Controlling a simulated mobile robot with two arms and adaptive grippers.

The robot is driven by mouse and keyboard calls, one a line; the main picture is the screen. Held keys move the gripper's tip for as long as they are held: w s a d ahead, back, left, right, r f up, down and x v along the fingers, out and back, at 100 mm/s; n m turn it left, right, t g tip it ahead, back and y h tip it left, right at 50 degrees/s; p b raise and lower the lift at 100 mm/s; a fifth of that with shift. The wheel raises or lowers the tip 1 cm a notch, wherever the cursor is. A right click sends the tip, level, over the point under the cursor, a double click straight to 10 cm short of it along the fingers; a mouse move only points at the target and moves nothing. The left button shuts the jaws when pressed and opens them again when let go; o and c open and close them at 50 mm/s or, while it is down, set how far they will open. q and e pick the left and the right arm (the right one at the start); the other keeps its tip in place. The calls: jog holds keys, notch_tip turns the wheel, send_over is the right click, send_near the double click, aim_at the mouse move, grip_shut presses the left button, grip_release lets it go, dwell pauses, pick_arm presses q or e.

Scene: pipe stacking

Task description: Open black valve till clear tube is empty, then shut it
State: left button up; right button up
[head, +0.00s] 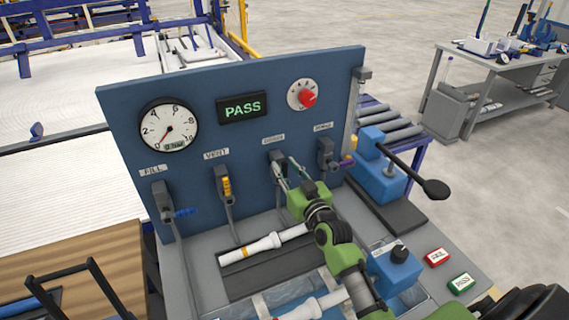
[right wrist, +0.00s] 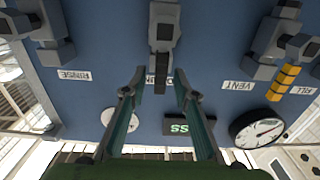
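The black valve (head: 276,160) is third from the left on the blue panel, and it also shows top centre in the right wrist view (right wrist: 161,45). My right gripper (head: 287,170) reaches it from the front. In the right wrist view its two fingers (right wrist: 159,82) are apart, with the lower end of the black handle between them; whether they touch it is unclear. A clear, bluish tube-like part (head: 284,292) lies low on the bench, partly hidden by my right arm; I cannot tell its liquid level. My left gripper does not show.
Blue-handled (head: 180,212), yellow-handled (head: 226,186) and purple-tipped (head: 330,157) valves flank the black one. A gauge (head: 169,128), a PASS display (head: 242,107) and a red knob (head: 307,98) sit above. A white pipe (head: 264,244) lies in front; a black lever (head: 432,187) sticks out right.

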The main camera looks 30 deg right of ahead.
jog(key=shift+w, duration=0.4)
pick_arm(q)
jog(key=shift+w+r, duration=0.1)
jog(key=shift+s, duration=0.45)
pick_arm(e)
grip_shut()
